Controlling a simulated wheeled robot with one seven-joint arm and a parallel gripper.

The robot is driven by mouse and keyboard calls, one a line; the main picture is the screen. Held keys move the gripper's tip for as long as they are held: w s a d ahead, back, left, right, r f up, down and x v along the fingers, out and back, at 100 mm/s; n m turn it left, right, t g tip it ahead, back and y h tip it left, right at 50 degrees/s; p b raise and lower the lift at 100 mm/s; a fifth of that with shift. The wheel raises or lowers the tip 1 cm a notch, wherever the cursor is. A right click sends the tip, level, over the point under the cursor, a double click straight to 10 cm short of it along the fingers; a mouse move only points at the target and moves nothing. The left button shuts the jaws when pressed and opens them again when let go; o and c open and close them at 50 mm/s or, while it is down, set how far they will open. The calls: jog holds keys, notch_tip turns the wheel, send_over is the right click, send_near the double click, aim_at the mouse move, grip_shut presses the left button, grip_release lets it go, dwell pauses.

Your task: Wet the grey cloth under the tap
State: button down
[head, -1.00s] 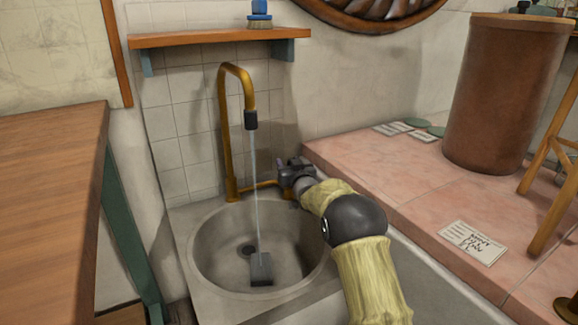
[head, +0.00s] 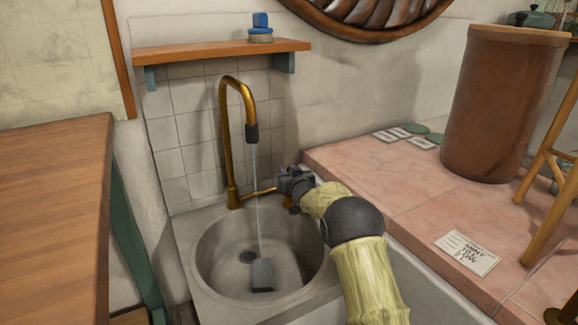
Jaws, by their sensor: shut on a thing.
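The grey cloth (head: 262,274) shows as a small dark grey block on the bottom of the round sink (head: 207,262), beside the drain. The brass tap (head: 226,140) arches over the sink, with a dark nozzle. A thin stream of water (head: 257,205) falls from the nozzle to the cloth. My gripper (head: 288,185) is at the right end of the tap's brass lever (head: 260,192), behind the sink's right rim, and is shut on it. The fingertips are small and partly hidden by my own wrist.
A wooden shelf (head: 190,51) with a blue-handled brush (head: 260,28) is above the tap. A wooden table (head: 50,200) stands left. The pink tiled counter (head: 400,190) at right bears a brown barrel (head: 505,105) and a written card (head: 467,252). Free air lies over the sink.

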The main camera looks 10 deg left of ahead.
jog(key=p, duration=0.2)
jog(key=shift+w+a+r+g+p, duration=0.1)
jog(key=shift+w+r+g+p, duration=0.15)
jog(key=shift+g+p, duration=0.1)
jog(key=shift+f+p, duration=0.2)
jog(key=shift+p, duration=0.2)
jog(key=shift+f, duration=0.1)
jog(key=shift+a, duration=0.1)
jog(key=c, duration=1.2)
grip_release()
jog(key=shift+w, duration=0.1)
jog(key=shift+c, duration=0.2)
jog(key=shift+s+d, duration=0.25)
jog(key=shift+s, duration=0.3)
jog(key=p+v, duration=0.5)
jog(key=v, duration=1.1)
jog(key=shift+s+a+r, duration=0.15)
jog(key=shift+r, duration=0.2)
